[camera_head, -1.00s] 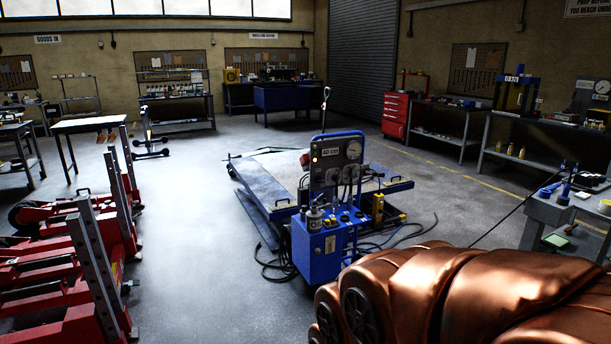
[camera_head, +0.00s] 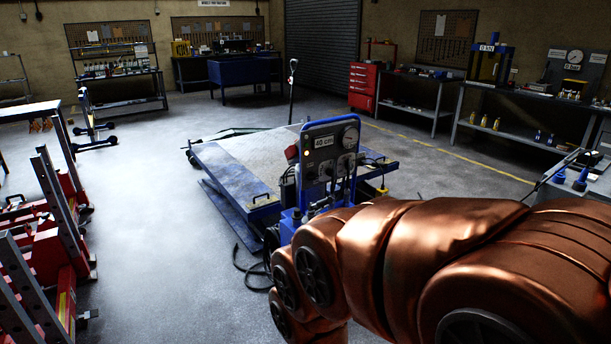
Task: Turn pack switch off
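A blue wheeled power pack (camera_head: 284,224) stands ahead, with an upright blue frame (camera_head: 303,134) and a dark control panel (camera_head: 331,142). The panel carries a round gauge, a plate that reads "40 cm" and a small lit orange lamp (camera_head: 306,153). I cannot make out which control is the pack switch. My copper-coloured arm comes in from the right and covers most of the pack's lower body. My gripper is not in view.
A low blue lift table (camera_head: 238,165) lies behind the pack. Black hoses (camera_head: 250,268) lie on the floor beside it. Red jacks with grey posts (camera_head: 60,270) stand at left. Benches and a red drawer cabinet (camera_head: 364,86) line the back and right. The floor at centre-left is clear.

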